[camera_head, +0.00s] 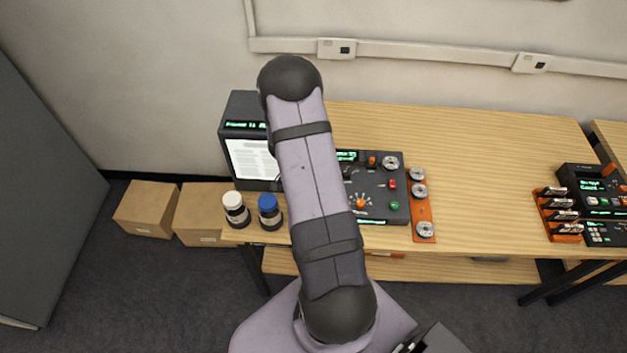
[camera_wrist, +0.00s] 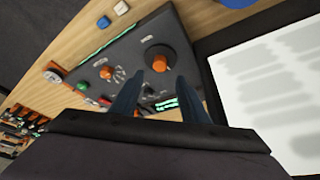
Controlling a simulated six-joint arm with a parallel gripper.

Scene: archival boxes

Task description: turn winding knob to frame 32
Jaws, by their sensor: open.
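The large orange knob (camera_wrist: 158,58) sits in a dark round base on the dark control panel (camera_wrist: 110,62) in the wrist view. A smaller orange knob (camera_wrist: 106,73) with marks around it sits further off on the same panel. It also shows in the head view (camera_head: 361,203); the large knob does not show there, where my arm covers part of the panel. My gripper (camera_wrist: 154,82) is open and empty, its two dark fingers pointing toward the large knob. Whether they touch it is unclear. The reader (camera_head: 254,150) has a lit green text line, too blurred to read surely.
A white-capped jar (camera_head: 236,210) and a blue-capped jar (camera_head: 269,212) stand at the table's left front edge. An orange strip (camera_head: 422,232) with several reels lies right of the panel. The table's middle right is clear. Cardboard boxes (camera_head: 147,207) are on the floor.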

